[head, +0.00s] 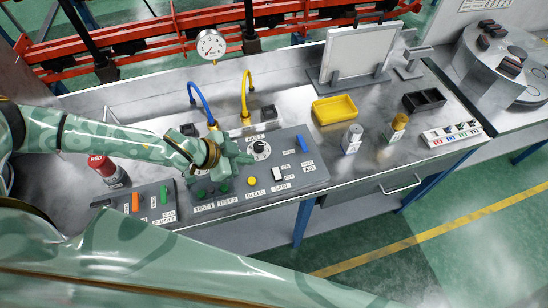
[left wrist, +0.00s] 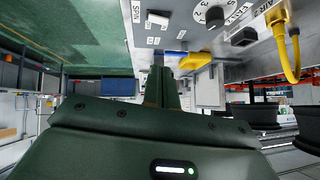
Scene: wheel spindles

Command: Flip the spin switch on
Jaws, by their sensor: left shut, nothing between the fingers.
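The spin switch (head: 278,174) is a small white rocker above the SPIN label on the grey control panel (head: 316,178). It also shows at the top of the left wrist view (left wrist: 157,19), beside its SPIN label. I cannot tell its position. My left gripper (head: 247,158) is shut and empty over the panel, left of the spin switch and close to the black dial (head: 260,149). Its fingers (left wrist: 163,75) show together in the left wrist view. It partly covers the panel's left side. My right gripper is not in view.
A yellow button (head: 252,181) and green buttons sit left of the switch; a blue switch (head: 303,143) is to its upper right. Blue (head: 199,101) and yellow (head: 246,92) hoses rise behind. A yellow tray (head: 335,109) stands right. A red-topped can (head: 108,171) stands left.

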